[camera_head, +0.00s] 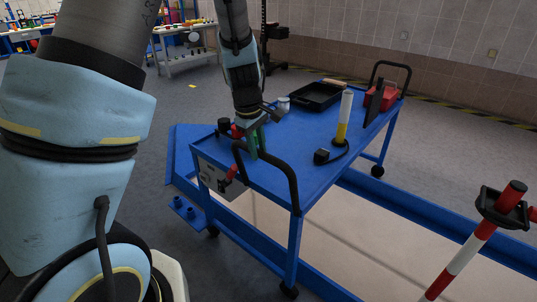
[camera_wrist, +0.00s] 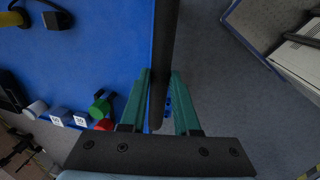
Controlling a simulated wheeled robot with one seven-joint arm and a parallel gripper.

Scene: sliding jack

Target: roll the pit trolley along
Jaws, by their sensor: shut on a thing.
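The pit trolley (camera_head: 310,152) is a blue wheeled cart that straddles a long opening in the floor. Its near end has a black loop handle (camera_head: 292,182). My gripper (camera_head: 257,142), with green fingers, is shut on this handle. In the wrist view, the handle bar (camera_wrist: 163,40) runs between the two fingers of my gripper (camera_wrist: 160,85). The trolley's far end has a second black handle (camera_head: 392,64). On the trolley's top stand a black tray (camera_head: 318,97), a yellow and white cylinder (camera_head: 343,118) and a red box.
Blue rails (camera_head: 405,215) edge the pale opening. A red and white post (camera_head: 466,254) stands at the right front. A grey workbench (camera_head: 185,55) stands at the back left. Small round pieces (camera_wrist: 35,108) lie on the trolley top near the handle.

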